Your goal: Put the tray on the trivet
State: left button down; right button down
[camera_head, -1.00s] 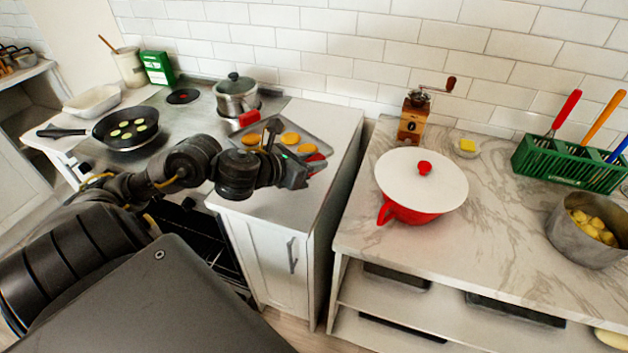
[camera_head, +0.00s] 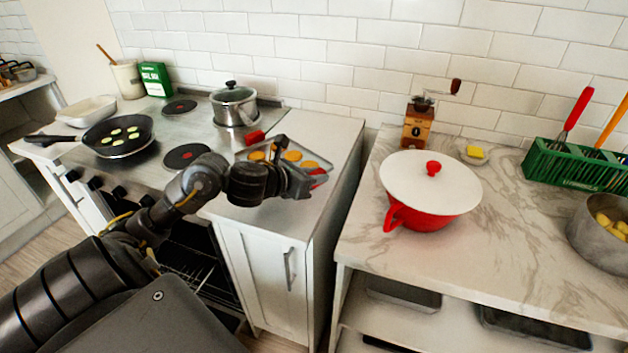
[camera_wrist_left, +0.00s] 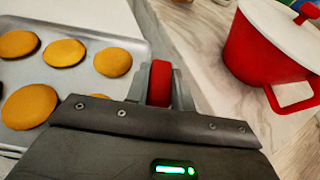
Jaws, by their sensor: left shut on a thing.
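The tray (camera_head: 270,145) is a shallow grey metal tray with red handles, bearing several round golden cookies. It is over the white counter just right of the stove. In the left wrist view the tray (camera_wrist_left: 135,52) fills the upper left. My left gripper (camera_head: 310,178) is shut on the tray's near red handle (camera_wrist_left: 160,82). The other red handle (camera_head: 256,137) shows at the tray's far left corner. I cannot tell whether the tray touches the counter. I cannot make out a trivet. My right gripper is not in view.
A lidded steel pot (camera_head: 233,107) and a frying pan (camera_head: 118,137) stand on the stove, left of the tray. A red pot with a white lid (camera_head: 430,190) stands on the marble counter (camera_head: 370,230) to the right. A gap separates the two counters.

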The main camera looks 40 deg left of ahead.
pick_arm(q)
jog(key=shift+f, duration=0.35)
jog(key=c, duration=1.2)
grip_release()
jog(key=shift+f, duration=0.1)
jog(key=shift+s, duration=0.1)
